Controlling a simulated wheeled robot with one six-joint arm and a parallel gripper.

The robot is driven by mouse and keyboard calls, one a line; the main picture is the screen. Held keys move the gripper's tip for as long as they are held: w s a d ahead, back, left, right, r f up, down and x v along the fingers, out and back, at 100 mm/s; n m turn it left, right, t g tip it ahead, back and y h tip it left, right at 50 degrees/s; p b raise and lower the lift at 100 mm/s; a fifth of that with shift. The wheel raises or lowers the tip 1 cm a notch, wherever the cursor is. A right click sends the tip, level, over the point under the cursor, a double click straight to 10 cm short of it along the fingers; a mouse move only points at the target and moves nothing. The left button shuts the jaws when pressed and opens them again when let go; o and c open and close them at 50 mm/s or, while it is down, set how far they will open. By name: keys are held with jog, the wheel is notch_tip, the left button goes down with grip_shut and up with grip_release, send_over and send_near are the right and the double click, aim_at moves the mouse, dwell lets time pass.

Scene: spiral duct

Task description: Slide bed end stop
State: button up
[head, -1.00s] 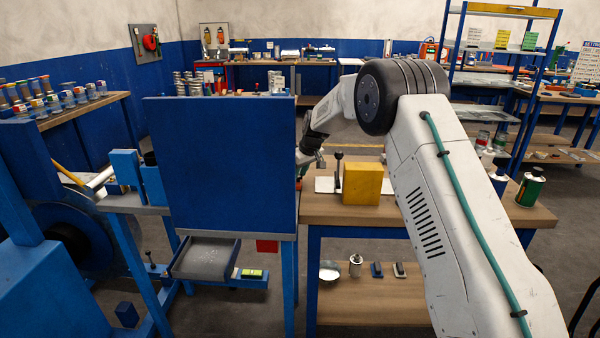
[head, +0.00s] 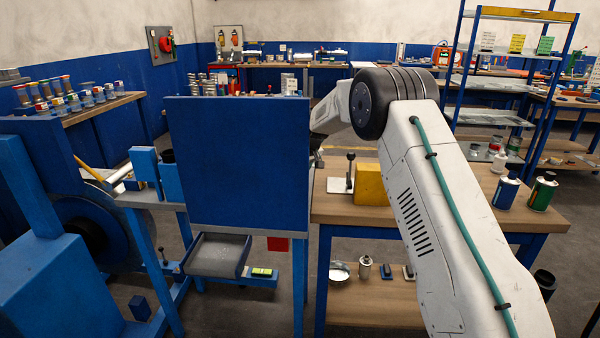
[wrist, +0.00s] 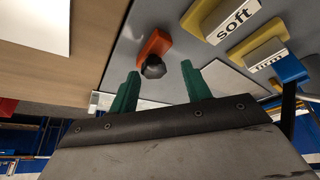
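In the wrist view, an orange block with a dark knob (wrist: 155,50) sits on a grey plate (wrist: 120,55); it looks like the end stop. My gripper (wrist: 160,69) is open, its two green fingers apart and pointing towards the block. The knob appears between the fingertips in the picture; I cannot tell how far off it is in depth, and no grip on it shows. Yellow blocks labelled "soft" (wrist: 233,20) and "firm" (wrist: 266,66) are to the right. In the head view my gripper is hidden behind the blue panel (head: 238,165).
A wooden bench (head: 460,204) to the right carries a yellow block (head: 370,185), a black-knobbed clamp (head: 350,172) and cans (head: 507,190). A grey tray (head: 217,256) is under the blue panel. A blue part (wrist: 290,70) is close right of my gripper.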

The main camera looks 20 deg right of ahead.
jog(key=shift+d, duration=0.2)
jog(key=shift+s+r, duration=0.1)
jog(key=shift+r, duration=0.2)
jog(key=a+v, duration=0.1)
jog(key=v, duration=0.6)
jog(key=shift+d, duration=0.4)
